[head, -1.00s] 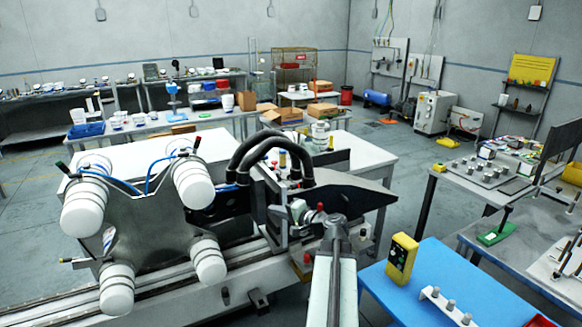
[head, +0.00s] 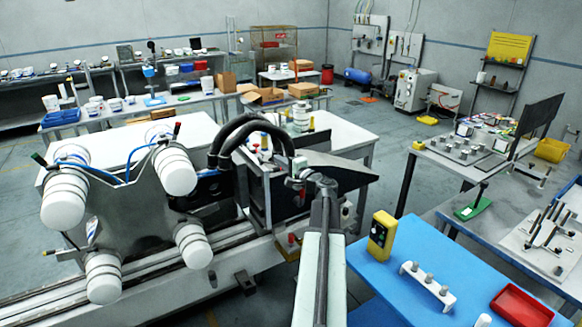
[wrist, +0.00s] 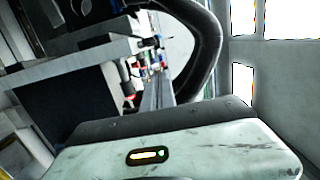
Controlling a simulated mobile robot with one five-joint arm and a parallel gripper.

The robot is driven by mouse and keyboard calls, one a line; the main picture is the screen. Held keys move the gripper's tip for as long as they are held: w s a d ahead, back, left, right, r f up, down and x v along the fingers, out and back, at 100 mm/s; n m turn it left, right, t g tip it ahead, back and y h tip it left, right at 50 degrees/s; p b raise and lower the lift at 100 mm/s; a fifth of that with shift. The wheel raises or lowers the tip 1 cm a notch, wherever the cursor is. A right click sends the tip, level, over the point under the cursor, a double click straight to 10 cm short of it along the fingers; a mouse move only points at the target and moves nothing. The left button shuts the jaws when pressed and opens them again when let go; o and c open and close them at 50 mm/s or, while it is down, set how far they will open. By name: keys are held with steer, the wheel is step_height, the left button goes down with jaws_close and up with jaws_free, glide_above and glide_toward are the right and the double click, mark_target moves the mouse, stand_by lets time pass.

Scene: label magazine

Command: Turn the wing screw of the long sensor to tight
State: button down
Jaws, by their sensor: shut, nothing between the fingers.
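My arm comes up from the bottom middle of the head view. My gripper (head: 299,181) is at its far end, small and dark, beside the label magazine machine (head: 262,195). It is shut and holds nothing. Its fingertips are hard to separate from the machine parts behind them. I cannot pick out the long sensor or its wing screw for certain in either view. In the wrist view, a small red-tipped part (wrist: 127,91) sits on the side of a grey block. A pale worn surface with a slot fills the bottom of that view, and no fingertips show there.
A blue table (head: 400,300) at the lower right holds a yellow device (head: 382,232), a white peg rack (head: 428,284) and a red tray (head: 522,306). A holder with white suction cups (head: 70,205) stands left of the machine. Thick black hoses (head: 232,128) arch above it.

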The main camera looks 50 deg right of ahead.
mark_target(260, 161)
steer(key=shift+w+a, duration=0.35)
steer(key=shift+a, duration=0.5)
steer(key=shift+w+a, duration=0.35)
steer(key=shift+a, duration=0.45)
